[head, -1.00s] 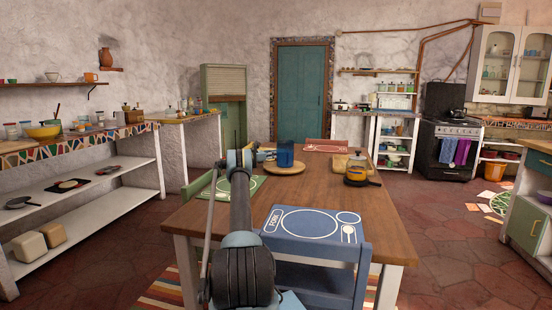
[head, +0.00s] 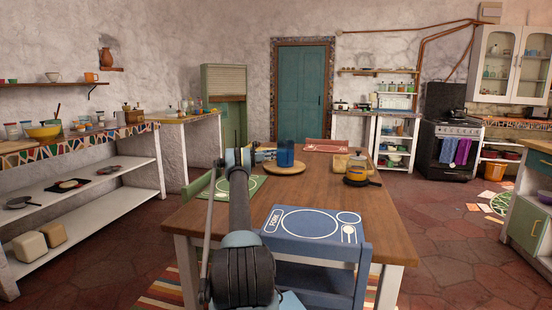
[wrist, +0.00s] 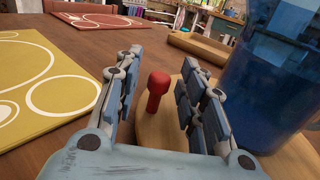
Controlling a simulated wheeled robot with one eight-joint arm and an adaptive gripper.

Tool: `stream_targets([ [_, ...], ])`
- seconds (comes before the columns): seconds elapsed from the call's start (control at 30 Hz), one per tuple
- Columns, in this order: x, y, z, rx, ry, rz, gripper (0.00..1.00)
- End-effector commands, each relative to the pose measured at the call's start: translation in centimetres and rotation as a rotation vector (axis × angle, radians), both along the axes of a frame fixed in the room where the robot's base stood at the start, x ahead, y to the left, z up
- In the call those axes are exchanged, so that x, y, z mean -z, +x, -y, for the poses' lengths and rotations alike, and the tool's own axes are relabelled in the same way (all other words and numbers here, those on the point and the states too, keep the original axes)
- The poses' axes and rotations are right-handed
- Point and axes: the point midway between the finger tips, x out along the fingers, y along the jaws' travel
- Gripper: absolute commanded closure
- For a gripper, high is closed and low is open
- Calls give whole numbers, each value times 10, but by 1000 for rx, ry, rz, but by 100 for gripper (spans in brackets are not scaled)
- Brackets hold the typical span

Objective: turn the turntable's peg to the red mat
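The turntable is a round wooden disc (head: 292,170) on the table, with a blue pitcher (head: 285,153) standing on it. In the wrist view the disc (wrist: 165,140) carries an upright red peg (wrist: 156,92) near its edge. My gripper (wrist: 158,75) is open, with one finger on each side of the peg and a visible gap to both. The pitcher (wrist: 265,75) is close beside the right finger. The red mat (head: 328,147) lies at the table's far end; it also shows at the upper left of the wrist view (wrist: 100,22). The peg cannot be made out in the head view.
A green mat (head: 248,184) lies at the table's left side, and a blue mat (head: 300,225) at the near end. Chairs stand around the table.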

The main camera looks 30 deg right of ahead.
Motion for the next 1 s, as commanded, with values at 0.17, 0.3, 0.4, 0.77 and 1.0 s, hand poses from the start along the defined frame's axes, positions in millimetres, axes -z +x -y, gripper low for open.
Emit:
stream_targets([
  [0.17,1,2,-27,-3,0,0,63],
  [0.3,1,2,-48,-2,0,-1,63],
  [0.4,1,2,-57,-1,0,-1,63],
  [0.77,1,2,-62,0,0,0,77],
  [1.0,-41,6,-73,-21,-30,104,100],
])
